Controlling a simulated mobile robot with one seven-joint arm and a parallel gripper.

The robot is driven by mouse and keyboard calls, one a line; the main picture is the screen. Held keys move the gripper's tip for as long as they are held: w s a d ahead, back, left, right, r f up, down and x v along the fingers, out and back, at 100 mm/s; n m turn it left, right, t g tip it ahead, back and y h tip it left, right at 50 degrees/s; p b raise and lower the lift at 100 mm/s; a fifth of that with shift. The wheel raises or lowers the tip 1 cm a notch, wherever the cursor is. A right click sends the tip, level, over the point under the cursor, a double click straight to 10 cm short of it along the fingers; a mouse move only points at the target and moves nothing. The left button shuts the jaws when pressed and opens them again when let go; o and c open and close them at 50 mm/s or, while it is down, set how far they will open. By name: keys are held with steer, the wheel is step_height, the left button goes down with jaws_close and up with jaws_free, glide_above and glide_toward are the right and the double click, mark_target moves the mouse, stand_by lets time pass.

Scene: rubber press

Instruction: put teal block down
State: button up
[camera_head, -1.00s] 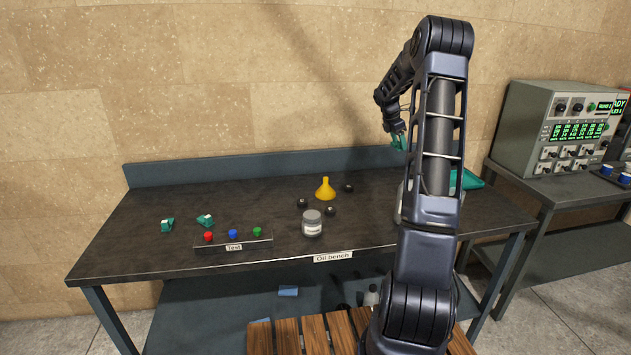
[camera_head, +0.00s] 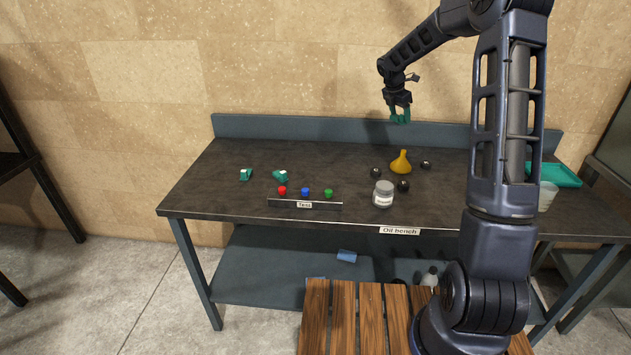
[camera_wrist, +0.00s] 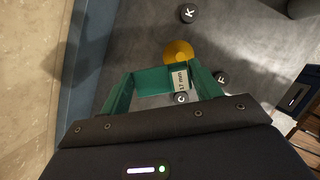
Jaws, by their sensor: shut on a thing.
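My gripper (camera_head: 399,116) is raised above the back part of the oil bench (camera_head: 225,165). Its teal fingers are shut on a teal block (camera_wrist: 152,80) with a white "17 mm" label, seen between the fingertips in the wrist view. In the head view the block cannot be told apart from the teal fingers. Two other small teal blocks with white faces lie on the bench, one at the left (camera_head: 246,174) and one to its right (camera_head: 280,176).
A yellow funnel (camera_head: 401,163), several black knobs, including one (camera_head: 376,172), and a grey jar (camera_head: 383,195) stand below the gripper. A "Test" panel (camera_head: 305,204) has red, blue and green buttons. The bench's left end is clear.

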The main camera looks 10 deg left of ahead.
steer(key=s+a+n+t+y, duration=0.1)
steer(key=s+a+n, duration=0.15)
steer(key=a, duration=0.65)
steer(key=s+a+n, duration=0.1)
steer(key=s+a, duration=0.2)
steer(key=a, duration=0.6)
steer(key=n, duration=0.3)
glide_above(317, 178)
steer(key=s, duration=0.1)
steer(key=shift+y, duration=0.5)
steer(key=f, duration=2)
steer(key=shift+a, duration=0.25)
steer(key=shift+s+f, duration=0.1)
steer(key=o, duration=1.1)
steer(key=v, duration=1.2)
steer(key=shift+s+a, duration=0.1)
steer(key=shift+s, duration=0.15)
